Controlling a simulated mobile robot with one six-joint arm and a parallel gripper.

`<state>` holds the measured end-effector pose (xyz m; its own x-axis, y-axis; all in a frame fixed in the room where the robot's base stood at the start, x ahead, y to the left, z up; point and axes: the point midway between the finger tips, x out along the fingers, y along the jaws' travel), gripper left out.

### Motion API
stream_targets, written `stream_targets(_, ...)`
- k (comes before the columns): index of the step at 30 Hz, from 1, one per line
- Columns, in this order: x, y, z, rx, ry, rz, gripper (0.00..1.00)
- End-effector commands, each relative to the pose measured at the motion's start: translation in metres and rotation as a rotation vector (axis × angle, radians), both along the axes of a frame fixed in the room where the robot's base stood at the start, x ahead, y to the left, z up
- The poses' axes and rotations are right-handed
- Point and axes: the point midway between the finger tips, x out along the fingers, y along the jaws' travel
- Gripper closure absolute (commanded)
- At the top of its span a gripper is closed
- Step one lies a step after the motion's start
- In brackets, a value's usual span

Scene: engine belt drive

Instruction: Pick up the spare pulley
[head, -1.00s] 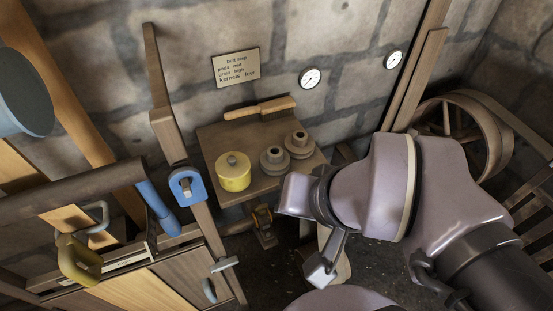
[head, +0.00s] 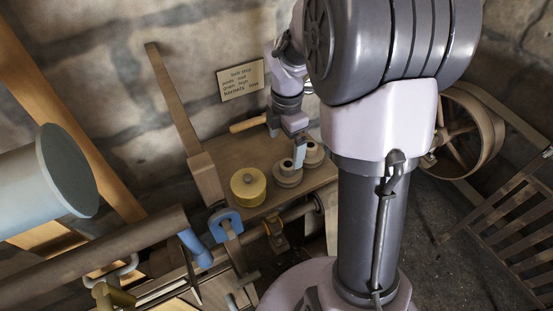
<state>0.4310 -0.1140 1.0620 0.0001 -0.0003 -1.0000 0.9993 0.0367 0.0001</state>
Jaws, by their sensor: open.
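A small wooden table (head: 268,203) stands against the stone wall. On it are two grey-brown stepped round pieces that look like pulleys, a nearer one (head: 287,180) and another (head: 315,157) behind it to the right. I cannot tell which is the spare. My gripper (head: 289,142) is over the back of the table, pointing down, open with nothing seen in it. One of its fingers overlaps the nearer piece in the picture. I cannot tell whether it touches. My arm hides part of the right-hand piece's surroundings.
A yellow round pot-like piece (head: 248,190) stands on the table left of the pulleys. A wooden-handled tool (head: 247,125) lies at the back. A spoked wheel (head: 465,135) stands at the right.

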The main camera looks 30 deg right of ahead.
Motion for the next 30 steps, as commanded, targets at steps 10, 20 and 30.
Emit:
stream_targets(10,0.0,-0.001,-0.066,0.001,-0.001,-0.002,0.0)
stream_targets(20,-0.003,-0.01,-0.117,0.001,-0.001,-0.002,0.0)
stream_targets(30,-0.003,-0.01,-0.114,0.0,-0.002,-0.002,0.35)
